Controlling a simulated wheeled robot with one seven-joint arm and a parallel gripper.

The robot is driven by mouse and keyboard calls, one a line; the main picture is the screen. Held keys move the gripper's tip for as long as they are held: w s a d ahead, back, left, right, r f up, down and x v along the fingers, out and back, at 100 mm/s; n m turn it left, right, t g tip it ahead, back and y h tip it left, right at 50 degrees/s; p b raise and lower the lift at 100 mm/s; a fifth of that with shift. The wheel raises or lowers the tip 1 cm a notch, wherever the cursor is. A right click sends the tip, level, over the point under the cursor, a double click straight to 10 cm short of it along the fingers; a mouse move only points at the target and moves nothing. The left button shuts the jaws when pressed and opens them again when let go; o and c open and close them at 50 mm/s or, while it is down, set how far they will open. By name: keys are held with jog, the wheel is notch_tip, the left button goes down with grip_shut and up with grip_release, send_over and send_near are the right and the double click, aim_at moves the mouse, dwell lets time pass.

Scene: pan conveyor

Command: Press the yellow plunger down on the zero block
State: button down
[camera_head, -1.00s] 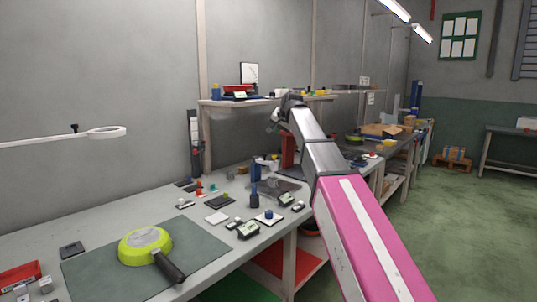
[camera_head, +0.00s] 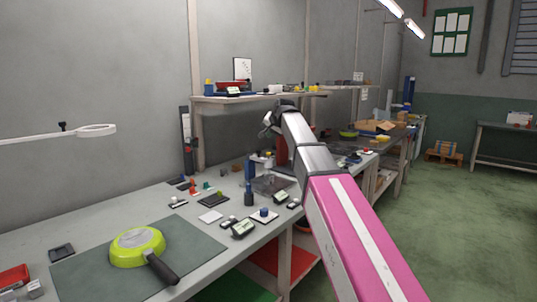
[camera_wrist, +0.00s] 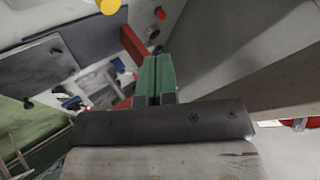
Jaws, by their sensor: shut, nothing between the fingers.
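A round yellow cap (camera_wrist: 108,6), which looks like the plunger, shows at the top edge of the wrist view, cut off by the frame. My gripper (camera_wrist: 154,66) has green fingers pressed together with nothing between them. The cap lies up and to the left of the fingertips in that view, apart from them. In the head view my wrist is at the far end of the pink arm, above the back of the bench, and the fingers cannot be made out. I cannot clearly pick out the zero block in either view.
A red block (camera_wrist: 132,45) and a grey plate (camera_wrist: 38,66) lie near the fingers. In the head view a green pan (camera_head: 137,246) rests on a dark mat (camera_head: 85,275). Several small gauges and blocks crowd the bench's middle. A loaded shelf (camera_head: 225,98) is behind.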

jog(key=shift+f, duration=2.35)
jog(key=shift+f, duration=0.15)
jog(key=shift+f, duration=0.25)
jog(key=shift+f, duration=0.8)
dwell(1.2)
jog(key=shift+s+f, duration=0.15)
jog(key=shift+f, duration=0.45)
dwell(0.8)
jog(key=shift+r, duration=0.1)
jog(key=shift+r, duration=1.55)
jog(key=shift+r, duration=2.5)
